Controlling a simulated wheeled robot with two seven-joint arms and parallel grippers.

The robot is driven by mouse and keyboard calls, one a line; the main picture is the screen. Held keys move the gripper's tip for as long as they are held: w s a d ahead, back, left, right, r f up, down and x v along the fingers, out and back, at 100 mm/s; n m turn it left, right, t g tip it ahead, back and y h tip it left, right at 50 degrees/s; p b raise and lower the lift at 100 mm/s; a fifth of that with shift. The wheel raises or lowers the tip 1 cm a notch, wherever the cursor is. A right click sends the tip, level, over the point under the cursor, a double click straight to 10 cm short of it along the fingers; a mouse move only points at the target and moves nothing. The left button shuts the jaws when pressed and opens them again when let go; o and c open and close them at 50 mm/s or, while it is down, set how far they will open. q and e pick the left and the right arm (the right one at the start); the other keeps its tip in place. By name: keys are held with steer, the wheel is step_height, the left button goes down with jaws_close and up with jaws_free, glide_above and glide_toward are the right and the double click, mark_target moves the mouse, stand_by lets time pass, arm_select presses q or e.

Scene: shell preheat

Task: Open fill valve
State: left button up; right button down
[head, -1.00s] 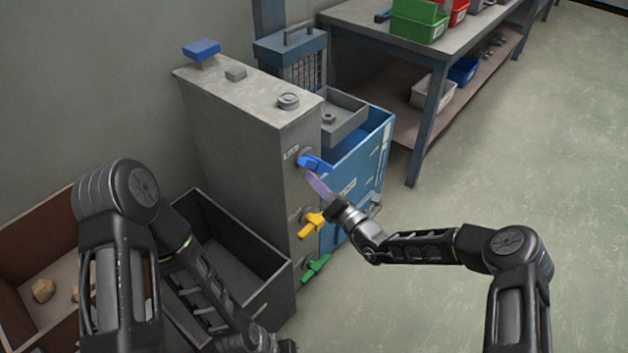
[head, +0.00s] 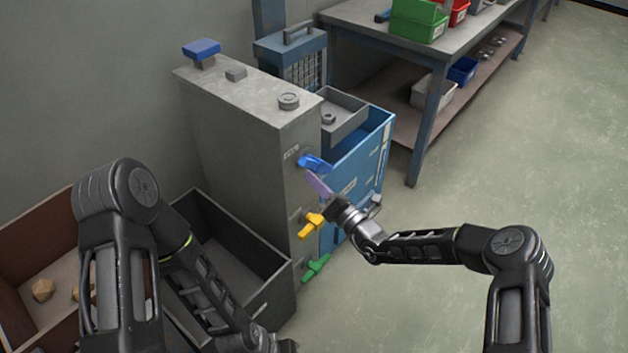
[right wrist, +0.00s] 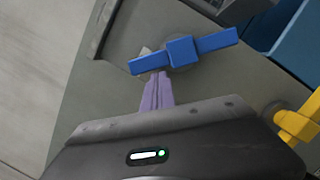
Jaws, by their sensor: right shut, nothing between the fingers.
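The grey tank cabinet (head: 245,150) carries three valve handles on its right-hand face. The blue handle (head: 314,163) is the top one, the yellow handle (head: 311,225) is below it and the green handle (head: 315,267) is lowest. In the right wrist view the blue handle (right wrist: 184,51) is a bar with a square hub, slightly tilted. My right gripper (head: 313,177) is shut, its purple fingers (right wrist: 157,78) reaching close to the handle's left arm; I cannot tell whether they touch. My left arm is at the lower left; its fingers cannot be made out.
A blue bin (head: 360,160) stands right behind the cabinet. A dark open crate (head: 262,245) stands at the cabinet's foot. A workbench (head: 350,40) with coloured boxes is at the back. The floor at right is clear.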

steer(key=v, duration=0.7)
steer(key=shift+s+d, duration=0.3)
arm_select(q)
steer(key=shift+c, duration=0.5)
arm_select(e)
steer(key=shift+f, duration=0.1)
